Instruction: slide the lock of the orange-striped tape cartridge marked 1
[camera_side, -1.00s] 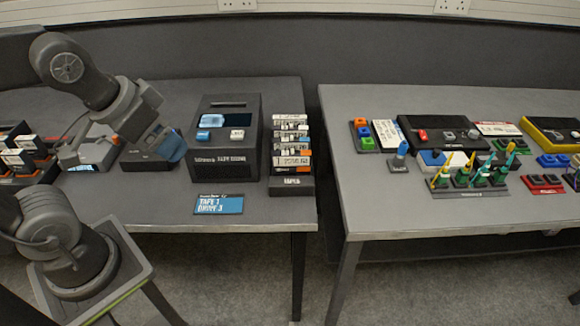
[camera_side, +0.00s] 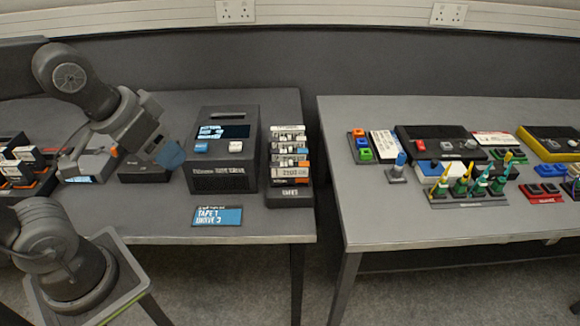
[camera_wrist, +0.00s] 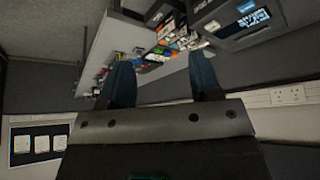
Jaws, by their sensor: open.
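Several white-labelled tape cartridges stand in a dark rack (camera_side: 290,198) right of the tape drive, some with orange parts. More cartridges with orange edges (camera_side: 48,153) stand in a rack at the far left. The labels are too small to tell which is marked 1, and I cannot make out its lock. My gripper (camera_side: 168,154) is in the air left of the tape drive (camera_side: 222,178), over a low dark box. In the wrist view my gripper (camera_wrist: 162,80) shows two dark blue fingers spread apart with nothing between them.
A blue card (camera_side: 217,215) reading TAPE 1, DRIVE 3 lies in front of the drive. A grey device (camera_side: 88,163) stands at the left. A second table, beyond a gap, holds coloured blocks, a blue-topped post (camera_side: 398,166) and several green-handled tools (camera_side: 480,185). The first table's front is mostly clear.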

